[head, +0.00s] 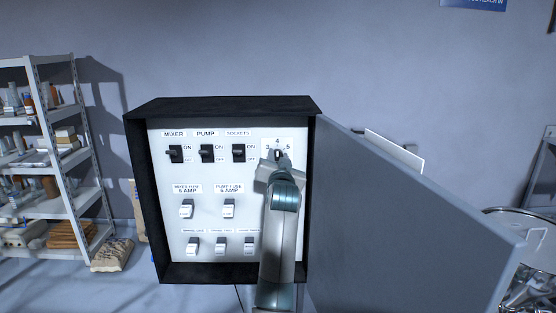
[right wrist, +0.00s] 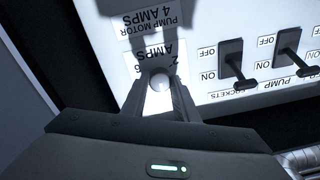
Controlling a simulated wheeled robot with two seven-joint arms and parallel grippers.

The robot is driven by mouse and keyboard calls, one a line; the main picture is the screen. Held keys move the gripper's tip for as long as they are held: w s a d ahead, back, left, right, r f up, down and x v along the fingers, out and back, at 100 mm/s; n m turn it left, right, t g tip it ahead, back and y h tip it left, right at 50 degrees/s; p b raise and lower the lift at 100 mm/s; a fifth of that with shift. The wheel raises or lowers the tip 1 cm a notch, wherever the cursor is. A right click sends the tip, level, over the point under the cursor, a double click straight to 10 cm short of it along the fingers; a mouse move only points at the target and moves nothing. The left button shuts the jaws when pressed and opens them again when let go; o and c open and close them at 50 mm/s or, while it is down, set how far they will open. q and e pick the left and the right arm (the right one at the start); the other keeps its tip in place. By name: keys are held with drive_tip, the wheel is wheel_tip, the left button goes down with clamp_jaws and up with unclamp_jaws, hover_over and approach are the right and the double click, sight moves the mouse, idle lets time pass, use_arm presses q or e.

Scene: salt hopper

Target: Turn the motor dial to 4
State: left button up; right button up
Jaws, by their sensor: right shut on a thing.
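My left gripper is not in view.
Black switches for mixer (head: 175,153), pump (head: 207,153) and sockets (head: 239,152) sit left of the dial. White fuses (head: 187,208) are below. The open grey door (head: 410,220) stands close on the right. A shelf rack (head: 85,150) is far left.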

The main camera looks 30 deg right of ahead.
drive_tip(key=shift+f, duration=0.1)
drive_tip(key=o, duration=1.1)
drive_tip(key=shift+c, duration=0.2)
drive_tip(key=shift+b+v, duration=0.5)
drive_tip(key=shift+v, duration=0.35)
drive_tip(key=b+v, duration=0.5)
drive_tip(key=v, duration=1)
drive_tip(key=shift+s+a, duration=0.25)
drive_tip(key=shift+a, duration=0.05)
drive_tip(key=shift+w, duration=0.1)
